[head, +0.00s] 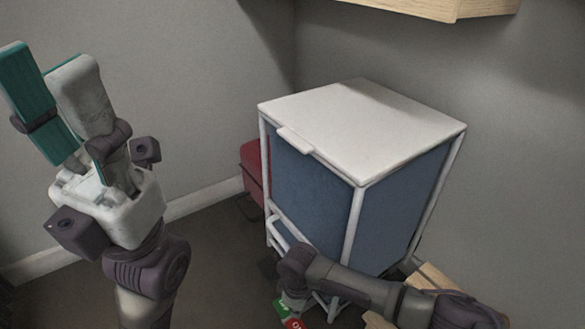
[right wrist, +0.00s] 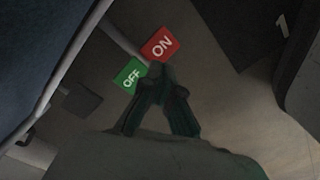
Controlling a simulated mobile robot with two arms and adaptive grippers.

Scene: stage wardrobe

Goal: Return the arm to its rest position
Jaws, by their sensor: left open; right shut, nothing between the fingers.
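My left gripper (head: 46,66) is raised at the left of the head view, open and empty, its teal finger pads apart. My right arm (head: 350,283) reaches in from the lower right, low in front of a blue hamper. In the right wrist view my right gripper (right wrist: 165,72) is shut and empty. In the head view the green plate (head: 281,308) and red plate (head: 294,323) show partly below my right wrist.
The hamper (head: 362,130) has a closed white lid and a white frame, close to my right forearm. A red object (head: 252,168) stands behind it at the left. A wooden shelf (head: 430,8) juts out above. Wooden slats (head: 436,280) lie at the lower right.

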